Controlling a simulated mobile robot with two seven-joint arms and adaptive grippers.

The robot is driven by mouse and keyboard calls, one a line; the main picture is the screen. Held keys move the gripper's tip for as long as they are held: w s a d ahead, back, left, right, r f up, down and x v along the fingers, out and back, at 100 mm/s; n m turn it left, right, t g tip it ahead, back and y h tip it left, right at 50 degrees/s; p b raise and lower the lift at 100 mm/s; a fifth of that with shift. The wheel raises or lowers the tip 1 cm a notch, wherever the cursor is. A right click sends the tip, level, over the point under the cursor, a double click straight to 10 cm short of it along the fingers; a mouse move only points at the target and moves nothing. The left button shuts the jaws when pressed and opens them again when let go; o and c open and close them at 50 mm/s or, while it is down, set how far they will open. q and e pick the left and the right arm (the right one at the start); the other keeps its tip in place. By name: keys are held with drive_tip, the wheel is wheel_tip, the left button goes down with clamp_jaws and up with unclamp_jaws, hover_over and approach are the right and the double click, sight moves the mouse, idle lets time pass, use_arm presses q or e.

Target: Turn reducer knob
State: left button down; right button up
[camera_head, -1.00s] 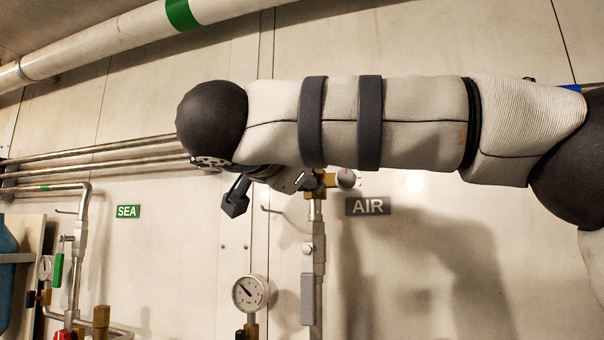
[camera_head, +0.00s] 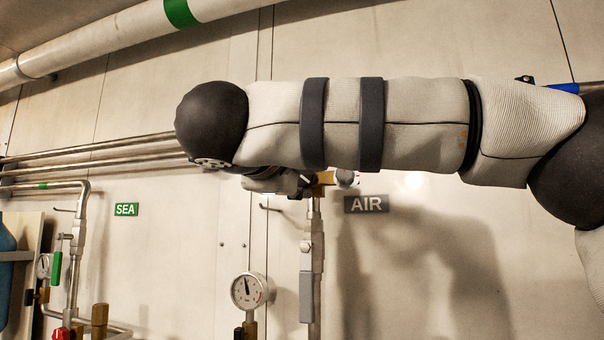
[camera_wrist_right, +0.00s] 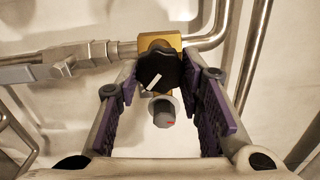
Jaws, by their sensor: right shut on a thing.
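The black reducer knob (camera_wrist_right: 160,70), with a white pointer mark, sits on a brass body (camera_wrist_right: 158,42) in the right wrist view. My right gripper (camera_wrist_right: 163,68) has one purple-padded finger on each side of the knob and is shut on it. In the head view, my right gripper (camera_head: 292,184) is at the brass reducer body (camera_head: 322,182), mostly hidden under my arm, and the knob cannot be made out. A grey cylinder with a red mark (camera_wrist_right: 162,110) shows just below the knob. My left gripper is not in view.
A round pressure gauge (camera_head: 249,291) stands lower left of the reducer. The AIR sign (camera_head: 366,204) is to its right, the SEA sign (camera_head: 127,209) far left. Steel pipes (camera_head: 95,160) run along the wall. The panel right of the AIR sign is clear.

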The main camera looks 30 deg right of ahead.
drive_tip(key=m, duration=0.5)
drive_tip(key=shift+f+m, duration=0.1)
drive_tip(key=shift+m, duration=0.2)
drive_tip(key=m, duration=0.5)
drive_tip(key=shift+w, duration=0.1)
drive_tip(key=shift+m, duration=0.3)
drive_tip(key=o, duration=1.1)
drive_tip(key=shift+o, duration=0.2)
drive_tip(key=v, duration=0.7)
drive_tip(key=shift+a, duration=0.2)
